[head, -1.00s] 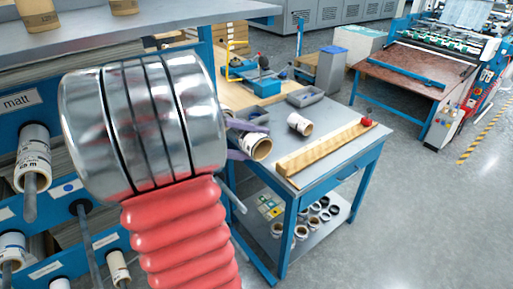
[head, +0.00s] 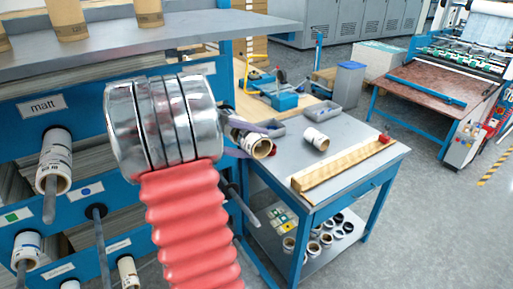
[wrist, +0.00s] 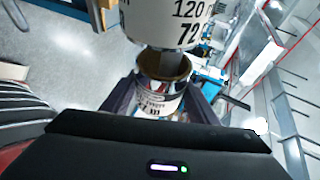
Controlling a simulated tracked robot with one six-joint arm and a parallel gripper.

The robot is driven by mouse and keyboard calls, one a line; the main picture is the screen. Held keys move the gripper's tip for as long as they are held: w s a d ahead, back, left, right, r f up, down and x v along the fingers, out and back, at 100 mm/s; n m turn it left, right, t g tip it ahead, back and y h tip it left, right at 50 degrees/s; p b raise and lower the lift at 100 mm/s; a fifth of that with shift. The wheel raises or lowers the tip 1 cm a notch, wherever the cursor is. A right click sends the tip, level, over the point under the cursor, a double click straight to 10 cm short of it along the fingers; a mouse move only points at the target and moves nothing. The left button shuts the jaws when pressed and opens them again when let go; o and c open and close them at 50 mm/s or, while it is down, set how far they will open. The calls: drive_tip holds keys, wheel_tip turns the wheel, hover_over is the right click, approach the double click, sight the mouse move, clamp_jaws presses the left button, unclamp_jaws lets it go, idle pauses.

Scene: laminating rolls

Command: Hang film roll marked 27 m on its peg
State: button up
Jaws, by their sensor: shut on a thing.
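My gripper (head: 250,140) is shut on a white film roll (head: 260,147) with a brown core, out past the right side of the blue rack and in front of the workbench in the head view. In the wrist view the held roll (wrist: 160,98) sits between the dark fingers, its open core facing up the picture; its print is too small to read. An empty grey peg (head: 101,240) juts from the rack under a blue-dot label (head: 92,189). Another bare peg (head: 240,204) shows near the rack's right end. No 27 m marking is legible.
Rolls hang on rack pegs at left, one (head: 54,160) under the "matt" label. A large roll (wrist: 180,22) marked 120 and 72 looms close in the wrist view. Another roll (head: 316,139) and a wooden bar (head: 345,165) lie on the workbench (head: 325,195).

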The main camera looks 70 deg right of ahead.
drive_tip(key=shift+w+d, duration=0.95)
drive_tip(key=shift+w, duration=0.1)
drive_tip(key=o, duration=1.3)
drive_tip(key=v, duration=1.3)
drive_tip(key=shift+w+a, duration=0.15)
drive_tip(key=shift+w, duration=0.2)
drive_tip(key=shift+a+r, duration=0.1)
